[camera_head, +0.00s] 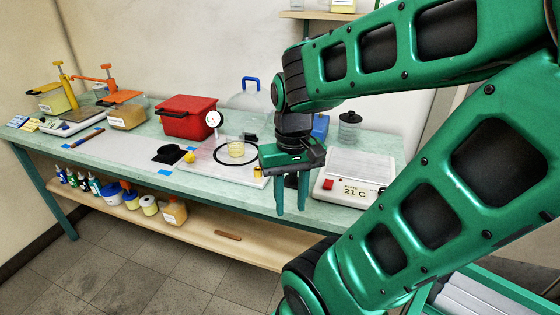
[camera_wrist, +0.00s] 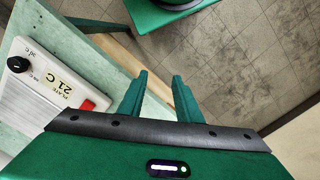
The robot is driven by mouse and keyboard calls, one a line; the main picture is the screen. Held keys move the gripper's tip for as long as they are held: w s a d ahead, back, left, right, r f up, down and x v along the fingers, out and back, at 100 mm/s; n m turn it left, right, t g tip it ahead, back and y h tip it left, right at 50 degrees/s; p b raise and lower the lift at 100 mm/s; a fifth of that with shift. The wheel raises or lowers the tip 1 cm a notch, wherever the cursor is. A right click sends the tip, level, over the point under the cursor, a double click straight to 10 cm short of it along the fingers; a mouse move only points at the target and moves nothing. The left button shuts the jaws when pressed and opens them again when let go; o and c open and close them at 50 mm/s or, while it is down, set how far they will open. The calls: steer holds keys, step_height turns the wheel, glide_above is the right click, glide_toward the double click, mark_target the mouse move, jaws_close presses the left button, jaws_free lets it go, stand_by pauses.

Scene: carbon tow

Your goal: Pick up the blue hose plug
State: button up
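I cannot pick out a blue hose plug with certainty in either view; it may be hidden or too small to tell. My gripper (camera_head: 290,208) hangs in front of the bench's front edge, left of the hot plate, with its fingers pointing down. A blue block-like object (camera_head: 320,127) stands at the back of the bench, partly hidden behind my arm.
The hot plate (camera_head: 347,184) reads 21 C; it also shows in the wrist view (camera_wrist: 50,98). A shelf (camera_head: 200,226) runs below.

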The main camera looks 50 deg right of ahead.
steer(key=shift+w, duration=0.1)
steer(key=shift+o, duration=1.4)
steer(key=shift+d, duration=0.1)
steer(key=w+d+r+m, duration=0.2)
steer(key=w+d, duration=0.2)
steer(key=d, duration=0.1)
steer(key=w+d+r+m, duration=0.2)
steer(key=w+d+r, duration=0.1)
steer(key=d, duration=0.3)
steer(key=w+d+r+m, duration=0.3)
steer(key=w+d, duration=0.2)
steer(key=w, duration=0.1)
steer(key=shift+d+r, duration=0.15)
steer(key=shift+d, duration=0.05)
step_height(320, 180, down, 5)
steer(key=shift+d+f, duration=0.1)
steer(key=shift+f, duration=0.1)
steer(key=shift+s+d+f, duration=0.1)
steer(key=shift+s+f, duration=0.05)
steer(key=shift+f, duration=1.15)
steer(key=shift+s+f, duration=0.1)
steer(key=shift+f, duration=1.2)
steer(key=shift+c, duration=0.7)
